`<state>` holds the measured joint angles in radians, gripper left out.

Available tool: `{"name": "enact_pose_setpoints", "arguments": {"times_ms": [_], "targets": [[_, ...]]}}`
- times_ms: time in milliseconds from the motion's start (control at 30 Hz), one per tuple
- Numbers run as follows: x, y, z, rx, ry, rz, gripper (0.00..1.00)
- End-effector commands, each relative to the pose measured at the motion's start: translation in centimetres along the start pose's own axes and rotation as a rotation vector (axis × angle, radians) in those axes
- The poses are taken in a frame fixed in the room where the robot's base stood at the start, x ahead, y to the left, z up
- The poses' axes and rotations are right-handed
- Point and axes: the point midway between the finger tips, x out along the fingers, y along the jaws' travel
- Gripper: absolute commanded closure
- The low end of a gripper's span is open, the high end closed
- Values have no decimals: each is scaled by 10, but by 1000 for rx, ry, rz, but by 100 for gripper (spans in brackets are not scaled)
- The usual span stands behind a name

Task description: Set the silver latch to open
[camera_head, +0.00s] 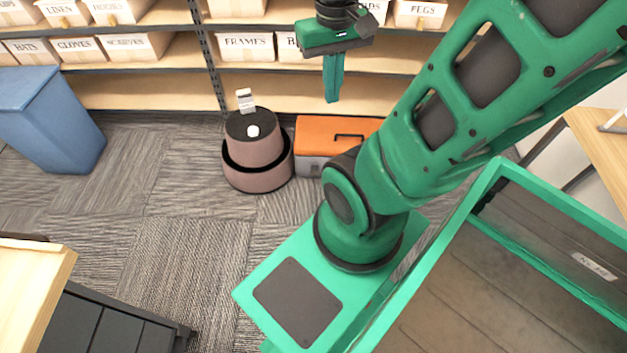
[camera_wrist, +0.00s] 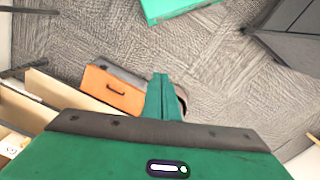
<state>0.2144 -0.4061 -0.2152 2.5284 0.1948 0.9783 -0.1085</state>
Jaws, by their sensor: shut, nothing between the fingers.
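I cannot make out a silver latch in either view. An orange-lidded box with a grey lower body (camera_head: 313,132) and a black handle stands on the carpet by the shelves, partly hidden by my arm. It also shows in the wrist view as the orange lid (camera_wrist: 103,90). My gripper (camera_head: 332,98) hangs in front of the shelves, above the box in the head view, pointing down. Its fingers (camera_wrist: 160,80) are together and empty, apart from the box. In the wrist view they hide part of what lies behind them.
A pink two-tier round object with a dark top (camera_head: 255,155) stands left of the box. A blue bin (camera_head: 50,125) stands farther left. Shelves with labelled cartons (camera_head: 245,46) line the back. A wooden tabletop (camera_head: 30,290) is at lower left. Open carpet (camera_head: 180,240) lies between.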

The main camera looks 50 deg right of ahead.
Motion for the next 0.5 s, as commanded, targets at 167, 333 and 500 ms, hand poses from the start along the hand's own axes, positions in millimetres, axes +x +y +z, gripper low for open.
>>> {"name": "enact_pose_setpoints", "arguments": {"times_ms": [167,333,500], "targets": [[20,3,-62,-145,20,63,100],[47,7,-121,-298,42,129,100],[83,12,-176,-458,55,198,100]]}}
